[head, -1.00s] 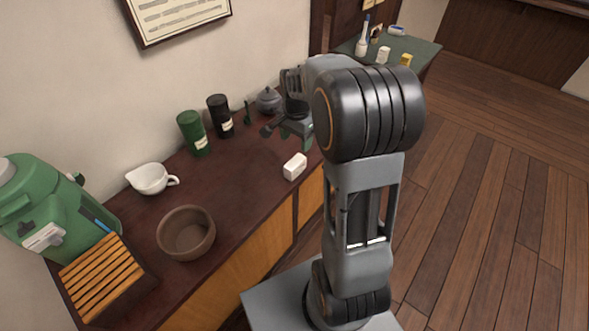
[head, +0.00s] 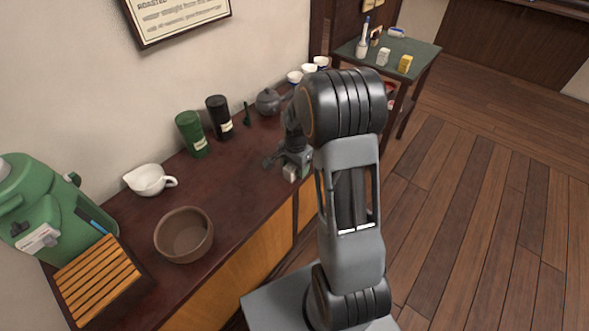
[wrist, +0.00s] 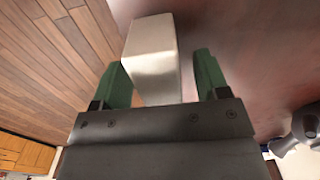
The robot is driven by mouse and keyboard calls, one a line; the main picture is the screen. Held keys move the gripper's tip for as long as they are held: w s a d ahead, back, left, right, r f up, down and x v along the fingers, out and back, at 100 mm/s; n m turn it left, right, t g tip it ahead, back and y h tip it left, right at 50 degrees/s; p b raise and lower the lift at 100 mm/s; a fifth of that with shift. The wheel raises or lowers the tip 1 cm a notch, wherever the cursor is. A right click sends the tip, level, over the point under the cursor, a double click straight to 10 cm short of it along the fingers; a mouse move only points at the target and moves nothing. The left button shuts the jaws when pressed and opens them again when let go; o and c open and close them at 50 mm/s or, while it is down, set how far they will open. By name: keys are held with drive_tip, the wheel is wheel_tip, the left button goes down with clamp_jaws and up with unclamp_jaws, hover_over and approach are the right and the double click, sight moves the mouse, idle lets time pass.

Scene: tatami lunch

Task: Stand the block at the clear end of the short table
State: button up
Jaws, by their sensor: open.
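The white block (head: 289,172) lies on the dark red-brown counter near its front edge, partly hidden by my gripper (head: 285,160). In the wrist view the block (wrist: 153,60) sits between the two green fingers of my gripper (wrist: 161,70). The fingers are open, with a visible gap on the block's right side; the left finger looks very close to it, and I cannot tell whether it touches. A small green-topped table (head: 420,50) stands at the back right, beyond the counter.
The counter (head: 235,180) also holds a brown bowl (head: 184,235), a white pitcher (head: 148,180), green and black canisters, a grey teapot (head: 268,101) and white cups (head: 309,69). The green-topped table carries a bottle (head: 362,47), a white block (head: 383,57) and a yellow block (head: 405,64).

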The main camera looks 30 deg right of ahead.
drive_tip(key=shift+f, duration=0.4)
drive_tip(key=c, duration=1.1)
